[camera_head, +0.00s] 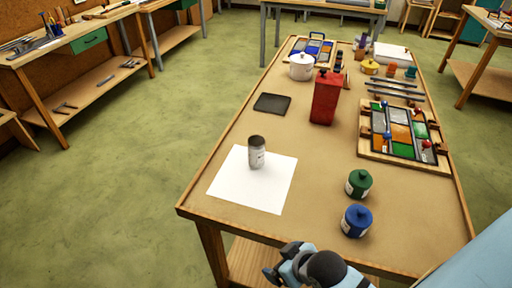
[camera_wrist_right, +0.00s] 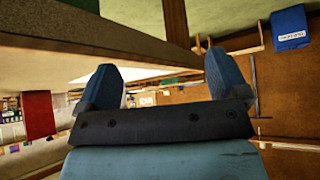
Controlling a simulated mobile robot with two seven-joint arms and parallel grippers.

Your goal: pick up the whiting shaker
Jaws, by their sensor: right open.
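The whiting shaker appears to be the small pale cylinder with a dark top (camera_head: 257,154) in the head view. It stands upright on a white sheet (camera_head: 240,192) near the front left of the workbench (camera_head: 325,225). My right gripper (camera_head: 279,261) is at the bottom of the head view, in front of the bench's near edge and apart from the shaker. Its two blue fingers stand wide apart with nothing between them in the wrist view (camera_wrist_right: 162,78). I cannot make out the shaker in the wrist view. My left gripper is not in view.
A green jar (camera_head: 359,183) and a blue jar (camera_head: 356,221) stand right of the sheet. A red can (camera_head: 325,98), a dark flat pad (camera_head: 272,103) and a white pot (camera_head: 301,67) are farther back. A framed glass panel (camera_head: 370,152) lies at right. The bench around the sheet is clear.

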